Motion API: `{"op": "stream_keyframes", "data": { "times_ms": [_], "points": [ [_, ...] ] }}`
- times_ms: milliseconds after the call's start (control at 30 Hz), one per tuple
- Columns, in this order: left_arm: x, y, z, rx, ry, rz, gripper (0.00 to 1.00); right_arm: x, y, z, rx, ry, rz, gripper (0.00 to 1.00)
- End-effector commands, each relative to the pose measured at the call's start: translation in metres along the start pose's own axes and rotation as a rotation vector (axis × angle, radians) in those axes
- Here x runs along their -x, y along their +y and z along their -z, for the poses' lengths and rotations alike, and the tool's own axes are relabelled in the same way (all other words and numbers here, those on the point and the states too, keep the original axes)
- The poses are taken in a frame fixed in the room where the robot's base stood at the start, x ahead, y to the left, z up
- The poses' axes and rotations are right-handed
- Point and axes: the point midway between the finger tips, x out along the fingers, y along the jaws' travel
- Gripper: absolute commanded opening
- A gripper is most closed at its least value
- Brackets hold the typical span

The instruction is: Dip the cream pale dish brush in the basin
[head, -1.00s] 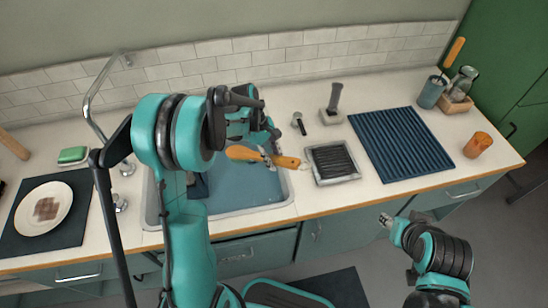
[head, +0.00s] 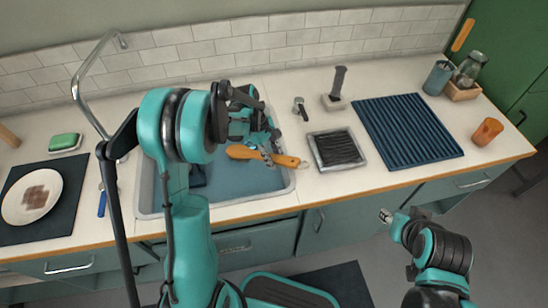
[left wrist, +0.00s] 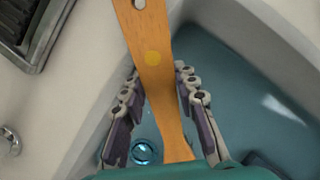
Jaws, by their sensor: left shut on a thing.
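My left gripper (head: 268,156) is shut on the orange wooden handle (head: 241,152) of a brush, over the right part of the basin (head: 232,205). The handle (left wrist: 158,65) also shows in the left wrist view, between the two fingers, with a hole at its end and a yellow dot. The brush's bristles are hidden, so I cannot tell their colour or whether they touch the water. The basin holds blue-grey water. My right gripper (head: 387,217) is in front of the counter, away from the basin, too small to judge.
A tray with a dark ribbed insert (head: 363,164) stands right of the basin. Beyond it lie a blue ribbed mat (head: 405,130) and an orange cup (head: 487,132). A tap (head: 83,85) arches at the left. A plate (head: 20,205) and green sponge (head: 65,142) are far left.

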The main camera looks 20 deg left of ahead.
Motion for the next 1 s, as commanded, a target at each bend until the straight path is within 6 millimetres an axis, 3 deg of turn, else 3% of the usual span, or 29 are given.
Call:
{"op": "stream_keyframes", "data": {
  "times_ms": [500,1000],
  "points": [
    [0.002,0.001,-0.002,-0.002,-0.003,-0.001,0.0,0.001,0.0,0.001,0.0,0.0,0.0,0.4],
    [0.041,0.0,-0.018,-0.001,-0.002,0.0,0.0,0.026,0.0,0.018,0.0,0.0,0.0,0.4]
  ]
}}
